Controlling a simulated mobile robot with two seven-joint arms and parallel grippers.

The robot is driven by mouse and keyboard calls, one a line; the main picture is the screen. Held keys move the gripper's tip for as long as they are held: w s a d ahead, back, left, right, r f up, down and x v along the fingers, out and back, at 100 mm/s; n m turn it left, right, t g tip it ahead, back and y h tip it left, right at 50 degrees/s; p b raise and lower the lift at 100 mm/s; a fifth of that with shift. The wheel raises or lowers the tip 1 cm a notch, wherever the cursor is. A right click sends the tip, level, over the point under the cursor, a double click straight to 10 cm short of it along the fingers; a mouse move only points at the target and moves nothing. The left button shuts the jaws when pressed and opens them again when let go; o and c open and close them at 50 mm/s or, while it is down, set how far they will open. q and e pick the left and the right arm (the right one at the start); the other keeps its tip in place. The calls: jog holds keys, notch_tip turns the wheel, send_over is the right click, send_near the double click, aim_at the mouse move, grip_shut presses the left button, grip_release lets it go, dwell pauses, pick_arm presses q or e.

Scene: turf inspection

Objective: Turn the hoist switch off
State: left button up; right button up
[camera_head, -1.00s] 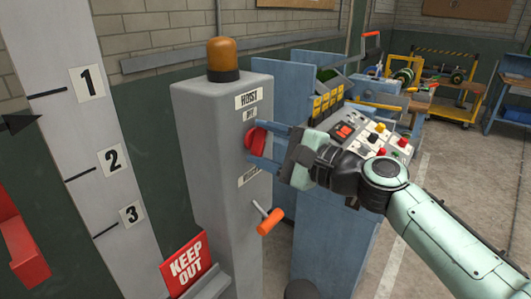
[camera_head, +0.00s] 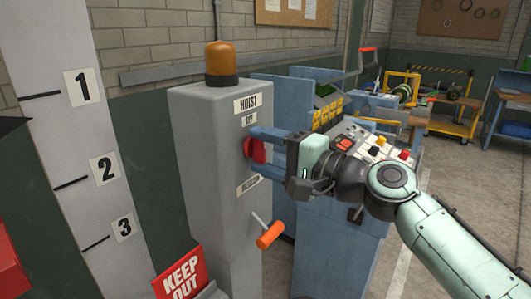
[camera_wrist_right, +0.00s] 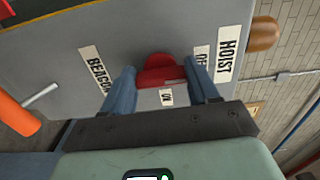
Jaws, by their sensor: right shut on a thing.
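The hoist switch is a red knob (camera_head: 257,150) on the front of a grey post (camera_head: 215,180), below the HOIST label (camera_head: 247,102) and the OFF label (camera_head: 249,120). My right gripper (camera_head: 262,152) is shut on the knob, one blue finger above it and one below. In the right wrist view the red knob (camera_wrist_right: 160,70) sits between the fingertips of my right gripper (camera_wrist_right: 158,82). A small ON label (camera_wrist_right: 167,97) is beside it, and the OFF label (camera_wrist_right: 202,62) is partly covered by a finger. My left gripper is not in view.
An orange-handled lever (camera_head: 269,234) sticks out below the knob, near the BEACON label (camera_wrist_right: 95,70). An amber beacon (camera_head: 221,63) tops the post. A KEEP OUT sign (camera_head: 180,276) stands at its foot. A blue console (camera_head: 340,235) is close behind my right arm.

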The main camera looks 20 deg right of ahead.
jog(key=o, duration=1.1)
jog(key=shift+c, duration=0.2)
jog(key=shift+d, duration=0.1)
jog(key=shift+s+d, duration=0.2)
jog(key=shift+s, duration=0.2)
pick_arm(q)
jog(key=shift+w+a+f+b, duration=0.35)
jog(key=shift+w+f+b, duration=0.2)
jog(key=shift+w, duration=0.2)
pick_arm(e)
jog(key=v, duration=1.2)
jog(key=shift+s, duration=0.15)
jog(key=shift+d, duration=0.1)
